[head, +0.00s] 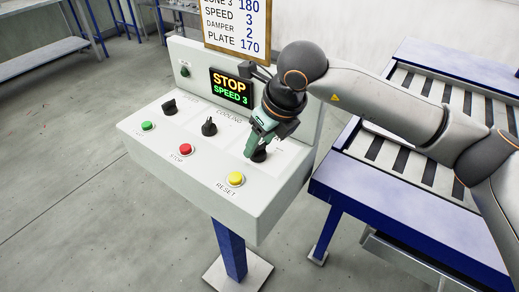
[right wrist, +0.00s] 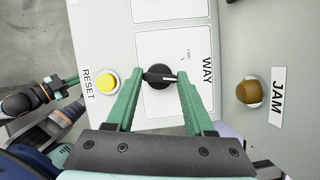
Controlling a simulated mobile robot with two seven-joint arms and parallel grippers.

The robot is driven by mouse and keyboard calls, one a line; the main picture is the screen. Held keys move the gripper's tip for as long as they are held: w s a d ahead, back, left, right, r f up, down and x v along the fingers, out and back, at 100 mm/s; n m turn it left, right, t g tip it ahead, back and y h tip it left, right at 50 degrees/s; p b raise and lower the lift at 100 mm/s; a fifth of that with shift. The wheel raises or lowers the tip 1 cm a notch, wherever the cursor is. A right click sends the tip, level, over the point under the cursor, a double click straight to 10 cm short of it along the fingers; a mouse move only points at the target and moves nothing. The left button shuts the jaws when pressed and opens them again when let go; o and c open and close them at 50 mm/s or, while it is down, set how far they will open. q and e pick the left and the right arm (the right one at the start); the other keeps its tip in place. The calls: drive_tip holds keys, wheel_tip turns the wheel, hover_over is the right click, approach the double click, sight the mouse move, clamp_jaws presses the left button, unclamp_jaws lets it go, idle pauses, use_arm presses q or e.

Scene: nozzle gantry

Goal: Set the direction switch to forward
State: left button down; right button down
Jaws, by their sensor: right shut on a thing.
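The direction switch is a black rotary knob (head: 260,155) at the right of the sloped panel. In the right wrist view the knob (right wrist: 159,77) sits on a white plate labelled WAY, its bar lying roughly across the picture; the small position marks are too small to read. My right gripper (head: 252,150) reaches down onto the knob, its green fingers (right wrist: 158,85) shut on it from both sides. The display (head: 231,87) reads STOP and SPEED 3. My left gripper (right wrist: 62,88) shows small at the left of the right wrist view, away from the knob; its opening is unclear.
Two other black knobs (head: 209,127) (head: 169,106) stand left on the panel. Green (head: 148,126), red (head: 185,150) and yellow RESET (head: 235,179) buttons line its front. A brown JAM lamp (right wrist: 248,92) is beside the switch. A blue-framed roller conveyor (head: 395,190) stands right.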

drive_tip(key=shift+w+f+n+g+b, duration=0.1)
drive_tip(key=shift+n+g+b, duration=0.3)
drive_tip(key=shift+n, duration=0.5)
drive_tip(key=shift+n+y+b, duration=0.4)
drive_tip(key=shift+n, duration=0.5)
use_arm(q)
wheel_tip(320, 180, down, 3)
drive_tip(key=shift+r, duration=0.2)
use_arm(e)
drive_tip(key=n+g, duration=0.1)
drive_tip(key=n, duration=0.1)
drive_tip(key=n+g, duration=0.1)
drive_tip(key=n, duration=0.1)
drive_tip(key=shift+w+y, duration=0.15)
drive_tip(key=shift+y, duration=0.15)
drive_tip(key=shift+n, duration=0.4)
drive_tip(key=shift+c, duration=1.4)
unclamp_jaws()
drive_tip(key=shift+d+r, duration=0.1)
drive_tip(key=shift+r, duration=0.1)
use_arm(q)
drive_tip(key=shift+f+b, duration=0.15)
drive_tip(key=shift+b, duration=0.2)
use_arm(e)
drive_tip(key=v, duration=1.2)
drive_tip(key=shift+r, duration=0.2)
